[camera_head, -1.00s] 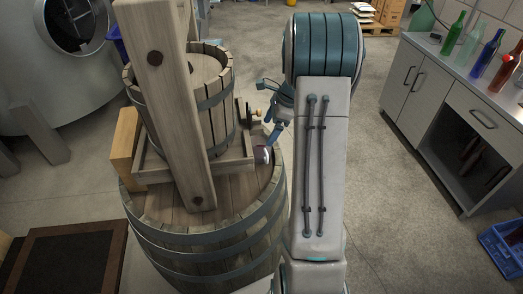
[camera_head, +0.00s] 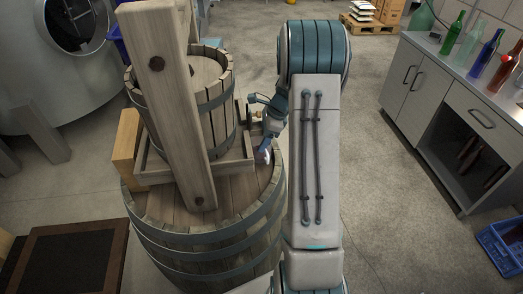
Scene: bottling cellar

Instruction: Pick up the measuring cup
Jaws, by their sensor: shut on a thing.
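The measuring cup (camera_head: 262,157) is a small, glassy, purplish shape at the right edge of the barrel top, beside the press's wooden tray. My gripper (camera_head: 266,150) comes down to it from the upper right, partly hidden by my arm. Its fingers are shut on the cup. The fingers and cup are small, so the exact grip and whether the cup touches the barrel cannot be told.
The wooden basket press (camera_head: 164,90) stands on the large barrel (camera_head: 200,240), close left of my gripper. A counter (camera_head: 428,85) with several bottles is at right, above a blue crate (camera_head: 497,250). Open floor lies between.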

